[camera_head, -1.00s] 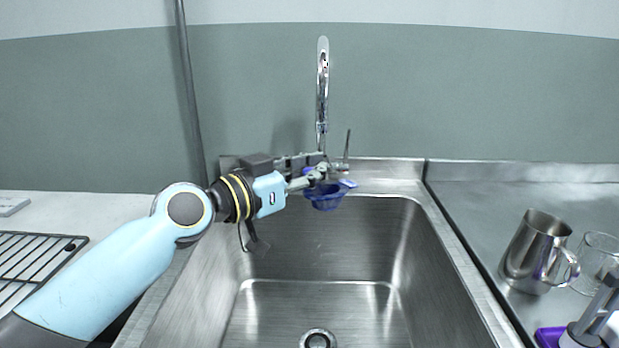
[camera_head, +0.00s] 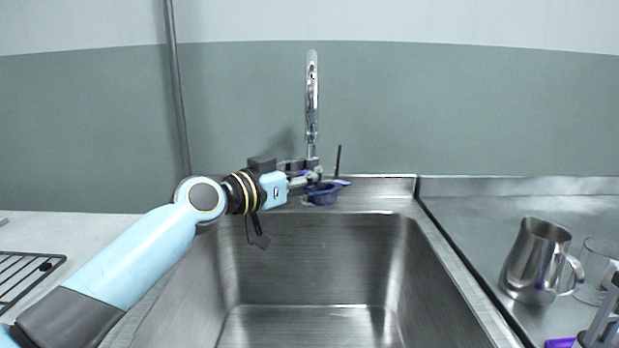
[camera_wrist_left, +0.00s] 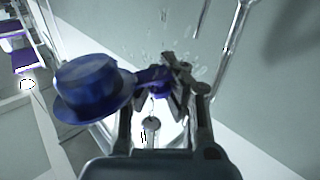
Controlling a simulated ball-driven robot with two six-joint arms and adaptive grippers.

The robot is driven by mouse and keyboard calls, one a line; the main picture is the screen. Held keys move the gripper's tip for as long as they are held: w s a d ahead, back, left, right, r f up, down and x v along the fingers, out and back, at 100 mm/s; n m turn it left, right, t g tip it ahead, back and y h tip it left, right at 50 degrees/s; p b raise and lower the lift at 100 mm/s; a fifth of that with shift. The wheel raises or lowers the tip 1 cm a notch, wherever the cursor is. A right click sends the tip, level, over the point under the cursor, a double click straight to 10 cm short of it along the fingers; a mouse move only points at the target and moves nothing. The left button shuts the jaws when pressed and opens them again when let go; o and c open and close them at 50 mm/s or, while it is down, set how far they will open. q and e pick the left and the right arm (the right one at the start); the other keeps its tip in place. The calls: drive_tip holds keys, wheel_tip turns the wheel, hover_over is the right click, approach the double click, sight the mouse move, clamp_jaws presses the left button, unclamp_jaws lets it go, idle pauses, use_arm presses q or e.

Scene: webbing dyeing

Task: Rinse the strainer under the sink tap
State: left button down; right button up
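The blue strainer (camera_head: 322,196) is in front of the tap's base, above the back edge of the sink (camera_head: 310,262). My left gripper (camera_head: 314,180) is shut on its handle. In the left wrist view, the strainer's bowl and rim (camera_wrist_left: 88,88) lie left of my left gripper (camera_wrist_left: 168,85), with the blue handle between the fingers. The chrome tap (camera_head: 312,95) rises behind the gripper. Small white streaks like water drops show beyond the fingers in the left wrist view. Whether water falls into the strainer I cannot tell.
A steel jug (camera_head: 535,262) and a clear glass (camera_head: 598,270) stand on the right counter (camera_head: 480,215). A black wire rack (camera_head: 25,275) lies at the left. The sink basin is clear.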

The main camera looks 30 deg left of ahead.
use_arm(q)
drive_tip(key=shift+d, duration=0.1)
idle(0.4)
drive_tip(key=shift+w+d, duration=0.15)
drive_tip(key=shift+d, duration=0.35)
drive_tip(key=shift+a, duration=0.15)
drive_tip(key=shift+a+b, duration=0.35)
drive_tip(key=shift+a, duration=0.1)
drive_tip(key=shift+d, duration=0.1)
drive_tip(key=shift+d, duration=0.5)
